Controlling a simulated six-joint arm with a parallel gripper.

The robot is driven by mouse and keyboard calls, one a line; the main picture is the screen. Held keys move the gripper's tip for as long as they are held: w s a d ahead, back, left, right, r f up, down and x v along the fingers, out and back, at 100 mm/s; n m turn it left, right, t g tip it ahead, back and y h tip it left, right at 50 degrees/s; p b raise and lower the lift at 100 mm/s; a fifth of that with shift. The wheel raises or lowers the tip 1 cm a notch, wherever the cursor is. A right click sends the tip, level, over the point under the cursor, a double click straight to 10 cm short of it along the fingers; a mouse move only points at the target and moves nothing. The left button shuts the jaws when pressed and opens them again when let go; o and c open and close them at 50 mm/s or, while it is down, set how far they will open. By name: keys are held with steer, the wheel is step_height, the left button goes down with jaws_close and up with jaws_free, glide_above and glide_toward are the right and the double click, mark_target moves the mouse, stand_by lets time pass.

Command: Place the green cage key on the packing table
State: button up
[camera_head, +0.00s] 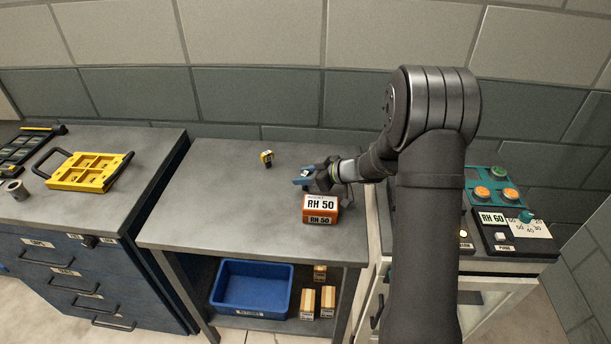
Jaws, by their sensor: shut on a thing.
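My gripper (308,181) is over the right part of the grey packing table (210,200), just behind the orange box labelled RH 50. It is shut on a small blue-looking thing (302,181) at its fingertips. This thing is too small and too covered by the fingers to tell its shape, or whether it is the green cage key. I cannot tell whether it touches the table or the box. No other thing in view is clearly a green cage key.
The orange RH 50 box (320,210) stands close in front of my gripper. The table's left half is clear. A blue bin (218,292) sits on the shelf below. A control panel (505,238) is at right, a yellow tray (88,171) at left.

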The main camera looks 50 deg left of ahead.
steer(key=shift+f, duration=0.2)
steer(key=o, duration=1)
steer(key=shift+r, duration=0.1)
steer(key=shift+d+r, duration=0.1)
steer(key=shift+r, duration=0.1)
steer(key=v, duration=1.1)
steer(key=shift+w+d+r, duration=0.1)
steer(key=shift+d+r, duration=0.05)
steer(key=shift+d, duration=0.25)
